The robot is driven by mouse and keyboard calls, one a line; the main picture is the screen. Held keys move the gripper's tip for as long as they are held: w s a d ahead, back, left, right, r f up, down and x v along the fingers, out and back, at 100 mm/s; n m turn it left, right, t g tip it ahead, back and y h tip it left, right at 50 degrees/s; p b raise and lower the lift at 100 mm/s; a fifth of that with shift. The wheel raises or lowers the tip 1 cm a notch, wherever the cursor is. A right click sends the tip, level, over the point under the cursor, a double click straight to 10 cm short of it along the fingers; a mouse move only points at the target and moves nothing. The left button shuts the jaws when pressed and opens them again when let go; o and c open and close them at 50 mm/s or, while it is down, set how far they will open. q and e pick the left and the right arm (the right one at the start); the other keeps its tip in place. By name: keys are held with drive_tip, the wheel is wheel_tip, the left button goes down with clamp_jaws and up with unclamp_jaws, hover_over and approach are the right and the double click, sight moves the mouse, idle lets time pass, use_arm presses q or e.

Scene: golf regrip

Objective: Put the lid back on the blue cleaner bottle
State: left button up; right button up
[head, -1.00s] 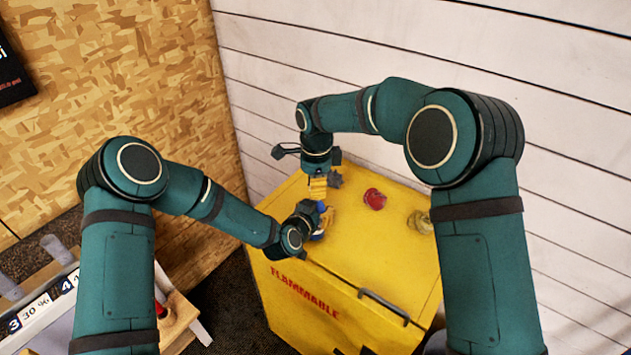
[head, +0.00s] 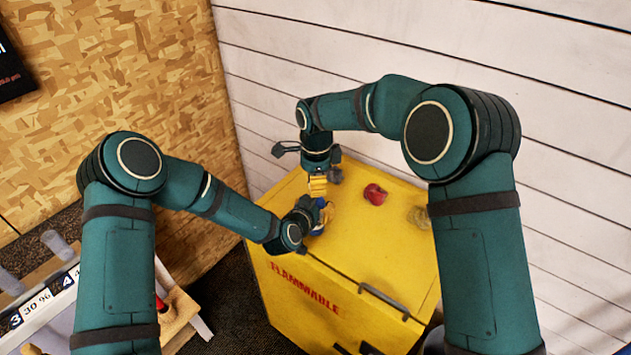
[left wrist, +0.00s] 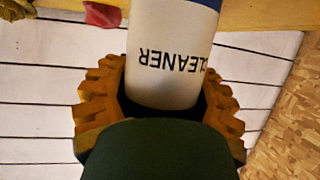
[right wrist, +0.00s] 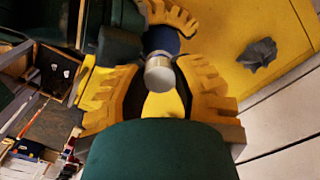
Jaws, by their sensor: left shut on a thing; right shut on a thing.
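The blue cleaner bottle (head: 318,231) is over the yellow cabinet top, mostly hidden in the head view by my left gripper (head: 321,213). My left gripper is shut on it. In the left wrist view its pale label (left wrist: 172,62) reads CLEANER upside down, between the yellow fingers. My right gripper (head: 318,188) points down just above the left one. In the right wrist view it is shut on a small pale grey cylinder, apparently the lid (right wrist: 160,74), with the blue of the bottle (right wrist: 161,38) right behind it. I cannot tell whether lid and bottle touch.
The yellow cabinet (head: 360,255) has a front handle (head: 384,302). A red object (head: 375,194), a yellowish object (head: 420,217) and a grey crumpled object (head: 336,176) lie on its top. A white plank wall stands behind. The right part of the top is mostly clear.

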drive_tip(key=shift+f, duration=0.45)
drive_tip(key=o, duration=0.6)
drive_tip(key=shift+o, duration=0.3)
drive_tip(key=shift+s+f, duration=0.1)
drive_tip(key=shift+s, duration=0.05)
drive_tip(key=shift+r, duration=2.4)
drive_tip(key=shift+o, duration=0.2)
drive_tip(key=shift+w, duration=0.2)
